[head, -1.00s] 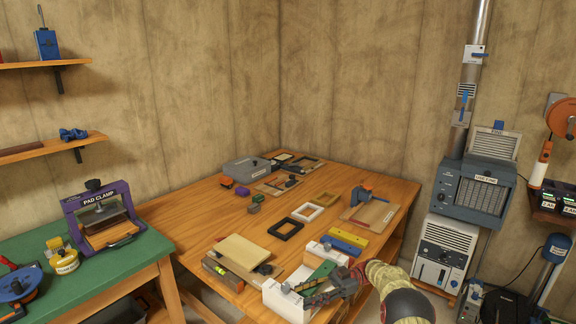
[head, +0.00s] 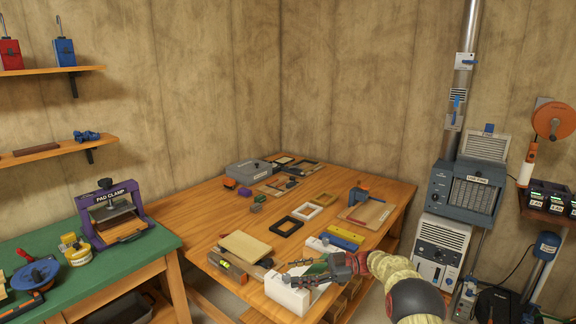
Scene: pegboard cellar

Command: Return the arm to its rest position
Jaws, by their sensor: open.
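My arm (head: 399,283) reaches in from the lower right of the head view, over the front right part of the wooden table (head: 205,205). My gripper (head: 291,272) points left with its two dark fingers apart and nothing between them. It shows in front of a white block (head: 292,297) and a green piece (head: 318,267) at the table's front edge. How high it is above them I cannot tell.
Beside the gripper are a yellow bar (head: 345,235) and a tan board (head: 245,247). Frames, a grey case (head: 248,172) and a clamp (head: 358,193) lie farther back. A green bench (head: 40,245) stands left, a blue-grey heater unit (head: 465,192) right.

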